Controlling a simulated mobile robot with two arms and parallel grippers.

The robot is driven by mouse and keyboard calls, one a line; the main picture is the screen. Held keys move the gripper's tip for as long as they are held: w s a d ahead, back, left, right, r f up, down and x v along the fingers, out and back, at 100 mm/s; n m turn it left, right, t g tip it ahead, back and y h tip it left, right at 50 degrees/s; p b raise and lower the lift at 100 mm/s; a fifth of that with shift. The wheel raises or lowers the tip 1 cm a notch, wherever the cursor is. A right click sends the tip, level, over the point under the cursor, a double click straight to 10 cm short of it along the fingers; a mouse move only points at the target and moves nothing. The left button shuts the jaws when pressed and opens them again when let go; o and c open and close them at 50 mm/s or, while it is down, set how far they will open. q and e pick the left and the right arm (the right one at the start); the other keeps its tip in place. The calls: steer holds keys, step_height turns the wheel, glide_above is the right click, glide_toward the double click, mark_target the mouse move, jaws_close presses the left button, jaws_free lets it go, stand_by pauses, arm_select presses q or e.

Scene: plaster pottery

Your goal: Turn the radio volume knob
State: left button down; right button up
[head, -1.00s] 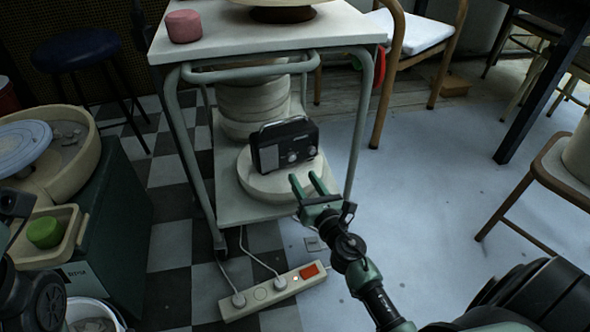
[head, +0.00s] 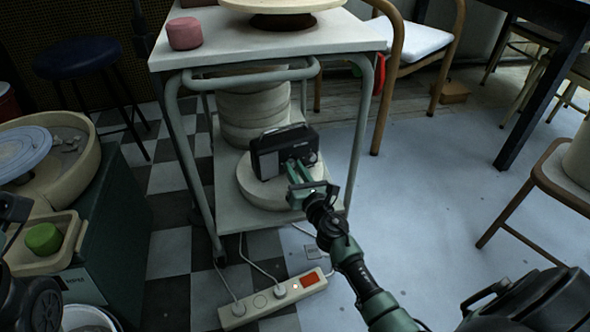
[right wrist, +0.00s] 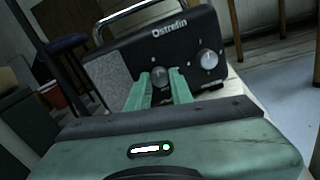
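The radio (head: 268,158) is a dark box with a metal carry handle, standing on a round pale plaster piece on the cart's lower shelf. In the right wrist view its front (right wrist: 185,48) carries a name, a grey speaker panel and two silver knobs. My right gripper (head: 298,164) is at the radio's front. In the right wrist view its green fingers (right wrist: 162,78) lie on either side of the left knob (right wrist: 159,74); whether they touch it is unclear. The right knob (right wrist: 208,60) is free, just right of the fingers. My left gripper's fingers do not show.
The cart's top (head: 345,30) overhangs the radio, with a pink block (head: 185,33) on it. Stacked plaster rounds (head: 253,105) stand behind the radio. A power strip (head: 270,300) lies on the floor in front. Open floor (head: 430,190) is on the right.

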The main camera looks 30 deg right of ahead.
jaws_close()
